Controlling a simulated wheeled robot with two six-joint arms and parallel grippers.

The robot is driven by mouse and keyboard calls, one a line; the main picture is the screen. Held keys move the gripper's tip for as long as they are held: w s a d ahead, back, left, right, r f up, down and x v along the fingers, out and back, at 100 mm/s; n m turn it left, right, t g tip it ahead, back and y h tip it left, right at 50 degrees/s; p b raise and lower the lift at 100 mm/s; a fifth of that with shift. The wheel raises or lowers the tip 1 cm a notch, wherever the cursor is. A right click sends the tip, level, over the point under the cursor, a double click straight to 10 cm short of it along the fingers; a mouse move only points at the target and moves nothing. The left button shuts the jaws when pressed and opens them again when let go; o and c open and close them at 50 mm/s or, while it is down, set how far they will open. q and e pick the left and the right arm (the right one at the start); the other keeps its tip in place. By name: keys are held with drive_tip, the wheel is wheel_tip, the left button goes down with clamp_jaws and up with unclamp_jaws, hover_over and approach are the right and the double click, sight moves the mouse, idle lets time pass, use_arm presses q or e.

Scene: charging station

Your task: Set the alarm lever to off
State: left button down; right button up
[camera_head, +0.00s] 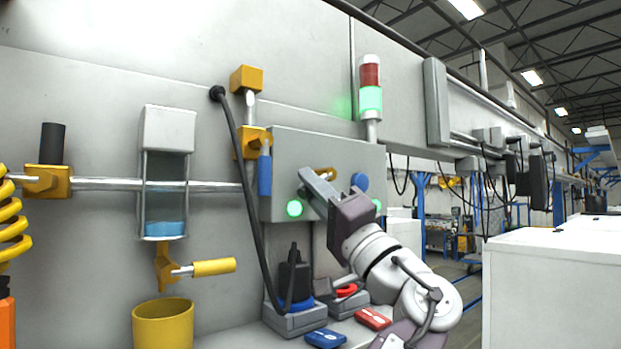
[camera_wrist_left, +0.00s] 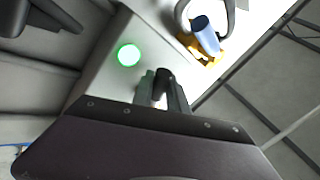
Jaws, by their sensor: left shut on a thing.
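My left gripper (camera_head: 318,186) reaches from the lower right to the front of the grey control box (camera_head: 288,150). In the left wrist view its fingers (camera_wrist_left: 162,92) are closed around a small dark piece (camera_wrist_left: 165,76), which looks like the alarm lever. Most of that piece is hidden between the fingers, so its angle cannot be told. In the head view the gripper covers it. A green light (camera_head: 294,208) glows left of the gripper and one (camera_wrist_left: 128,54) shows beside the fingers in the wrist view. My right gripper is not in view.
A signal tower (camera_head: 370,88) above the box is lit green. A blue knob (camera_head: 360,182) sits close to the gripper. A black cable (camera_head: 243,190) hangs at the left. A yellow bucket (camera_head: 163,323) and red and blue tags (camera_head: 373,318) are below.

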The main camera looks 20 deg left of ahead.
use_arm(q)
drive_tip(key=shift+r+n+g+y, duration=0.1)
drive_tip(key=shift+n+g+y, duration=0.3)
drive_tip(key=shift+n+g, duration=0.3)
drive_tip(key=c, duration=1.6)
unclamp_jaws()
drive_tip(key=shift+w+t, duration=0.2)
drive_tip(key=shift+t, duration=0.1)
drive_tip(key=shift+f, duration=0.2)
drive_tip(key=b+v, duration=0.3)
drive_tip(key=v, duration=0.6)
drive_tip(key=shift+r+b, duration=0.1)
drive_tip(key=shift+b, duration=0.25)
